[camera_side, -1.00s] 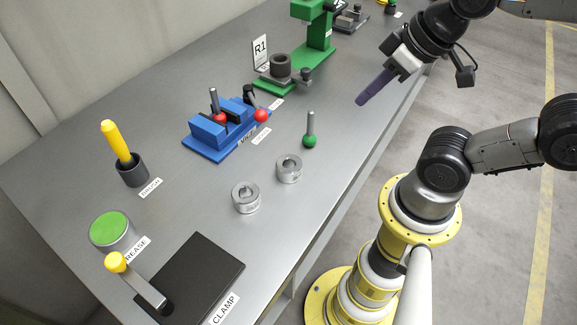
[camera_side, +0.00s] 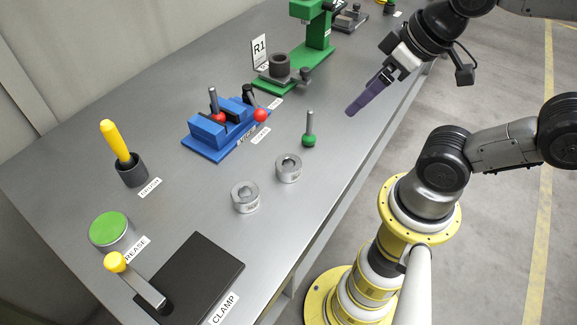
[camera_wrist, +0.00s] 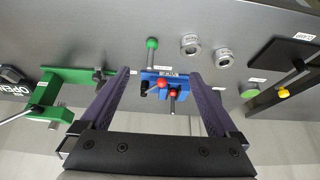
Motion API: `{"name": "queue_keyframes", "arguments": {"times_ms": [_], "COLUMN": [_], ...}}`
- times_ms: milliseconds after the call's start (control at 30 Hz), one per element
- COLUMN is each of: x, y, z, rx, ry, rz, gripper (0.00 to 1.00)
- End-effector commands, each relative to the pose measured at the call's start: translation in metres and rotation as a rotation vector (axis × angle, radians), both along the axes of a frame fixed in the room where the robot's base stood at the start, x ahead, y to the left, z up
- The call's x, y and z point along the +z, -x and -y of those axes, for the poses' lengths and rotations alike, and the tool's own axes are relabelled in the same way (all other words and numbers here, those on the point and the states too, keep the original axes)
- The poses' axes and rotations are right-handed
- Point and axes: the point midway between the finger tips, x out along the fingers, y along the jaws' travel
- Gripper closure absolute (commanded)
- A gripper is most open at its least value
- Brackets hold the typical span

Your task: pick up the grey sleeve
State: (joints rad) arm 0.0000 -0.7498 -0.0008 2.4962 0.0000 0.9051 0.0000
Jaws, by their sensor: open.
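My gripper (camera_side: 352,110) is in the air over the right edge of the bench, its purple fingers pointing down and left. In the wrist view its two fingers (camera_wrist: 160,75) stand wide apart with nothing between them. A dark grey, hollow sleeve-like cylinder (camera_side: 280,66) stands on the green fixture by the R1 sign. Two silver-grey rings stand on the bare bench, one nearer (camera_side: 245,198) and one farther (camera_side: 288,168); both also show in the wrist view (camera_wrist: 190,45) (camera_wrist: 223,58). I cannot tell which of these is the grey sleeve.
A blue vise (camera_side: 215,134) with red-knobbed handles stands mid-bench. A green-balled pin (camera_side: 309,138) stands upright near the rings. A yellow-handled tool in a dark cup (camera_side: 131,172), a green-topped tin (camera_side: 110,230) and a black clamp plate (camera_side: 200,280) lie toward the front left.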

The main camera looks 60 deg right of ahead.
Motion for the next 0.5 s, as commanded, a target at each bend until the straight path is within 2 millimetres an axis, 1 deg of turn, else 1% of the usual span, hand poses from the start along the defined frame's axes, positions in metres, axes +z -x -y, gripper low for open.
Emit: {"name": "queue_keyframes", "arguments": {"times_ms": [67, 267, 300, 467, 500], "x": [0.009, 0.055, 0.044, 0.028, 0.025], "y": [-0.001, -0.001, 0.002, 0.004, 0.004], "z": [0.0, 0.0, -0.005, -0.026, -0.032], "rx": [0.0, 0.0, -0.066, -0.309, -0.38], "ry": [0.0, 0.0, -0.068, -0.323, -0.394], "rz": [0.004, 0.007, -0.019, -0.078, -0.096], "gripper": [0.04, 0.04, 0.04, 0.04, 0.04]}}
